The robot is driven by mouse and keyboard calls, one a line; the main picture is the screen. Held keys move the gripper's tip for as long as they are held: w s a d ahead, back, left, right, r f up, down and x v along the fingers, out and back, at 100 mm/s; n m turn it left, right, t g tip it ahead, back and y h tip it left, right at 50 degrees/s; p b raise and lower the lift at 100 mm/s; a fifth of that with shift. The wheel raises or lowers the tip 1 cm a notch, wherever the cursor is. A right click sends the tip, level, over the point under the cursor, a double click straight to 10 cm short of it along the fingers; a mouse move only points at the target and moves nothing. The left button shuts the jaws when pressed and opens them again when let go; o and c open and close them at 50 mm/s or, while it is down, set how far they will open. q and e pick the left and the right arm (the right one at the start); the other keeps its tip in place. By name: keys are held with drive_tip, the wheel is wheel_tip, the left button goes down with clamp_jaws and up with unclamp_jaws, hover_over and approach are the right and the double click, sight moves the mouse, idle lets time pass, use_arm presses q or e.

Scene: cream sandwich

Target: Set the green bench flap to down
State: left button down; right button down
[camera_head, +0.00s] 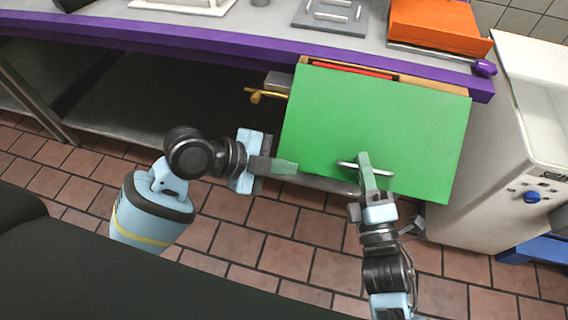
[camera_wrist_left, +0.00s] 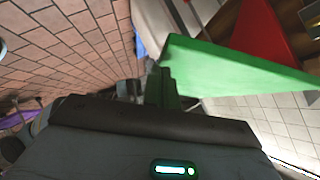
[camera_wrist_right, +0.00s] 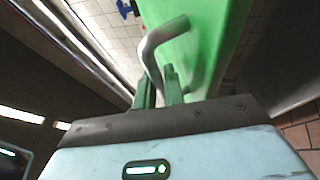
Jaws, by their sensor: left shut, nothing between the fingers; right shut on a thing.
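The green bench flap (camera_head: 380,120) is hinged at the purple bench edge and slopes outward and down toward me in the head view; its exact angle is hard to tell. A metal bar handle (camera_head: 379,172) sits near its lower edge. My right gripper (camera_head: 364,160) is shut on the handle, which also shows in the right wrist view (camera_wrist_right: 152,48). My left gripper (camera_head: 290,167) is shut and empty at the flap's lower left edge; I cannot tell whether it touches. The flap's green edge fills the upper right of the left wrist view (camera_wrist_left: 225,68).
A brass lever (camera_head: 262,95) sticks out left of the flap. A white machine (camera_head: 535,130) with a blue knob stands close on the right. An orange box (camera_head: 437,25) and a grey tray (camera_head: 330,16) are on the bench. The tiled floor in front is clear.

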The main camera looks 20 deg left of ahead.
drive_tip(key=shift+r, duration=0.2)
use_arm(q)
drive_tip(key=shift+w+a+f, duration=0.2)
drive_tip(key=shift+w+f, duration=0.2)
drive_tip(key=shift+f, duration=0.4)
use_arm(e)
drive_tip(key=shift+w+a, duration=0.1)
drive_tip(key=shift+r, duration=0.1)
drive_tip(key=c, duration=1.8)
unclamp_jaws()
use_arm(q)
drive_tip(key=shift+d, duration=0.1)
